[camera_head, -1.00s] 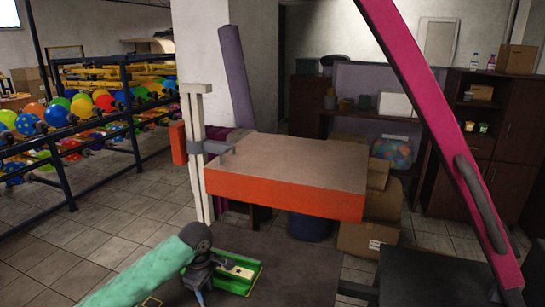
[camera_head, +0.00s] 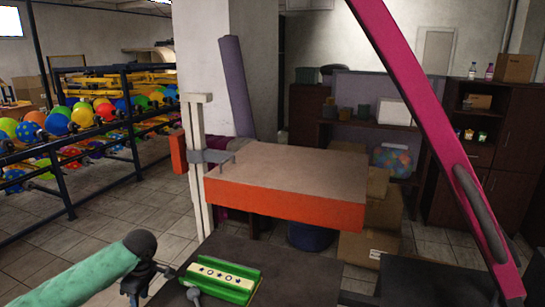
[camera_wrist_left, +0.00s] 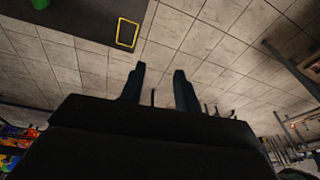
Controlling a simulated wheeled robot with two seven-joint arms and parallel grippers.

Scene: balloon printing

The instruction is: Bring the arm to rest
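My left arm comes in from the lower left with a teal sleeve. Its dark gripper (camera_head: 136,292) hangs at the bottom edge, left of a green tray (camera_head: 240,291) and apart from it. In the left wrist view the two fingers (camera_wrist_left: 160,72) are spread, with only floor tiles showing beyond them. The green tray holds a cream strip with dark star and ring marks (camera_head: 219,276) and lies on a dark table (camera_head: 290,275). A small grey metal piece (camera_head: 191,290) shows at the tray's left end. My right gripper is not in view.
An orange-edged platform (camera_head: 290,205) on a white post (camera_head: 195,150) stands behind the table. A magenta beam (camera_head: 430,130) slants down on the right. A balloon rack (camera_head: 75,170) stands at the left. A yellow-outlined rectangle (camera_wrist_left: 118,33) marks the dark surface. Tiled floor is open at left.

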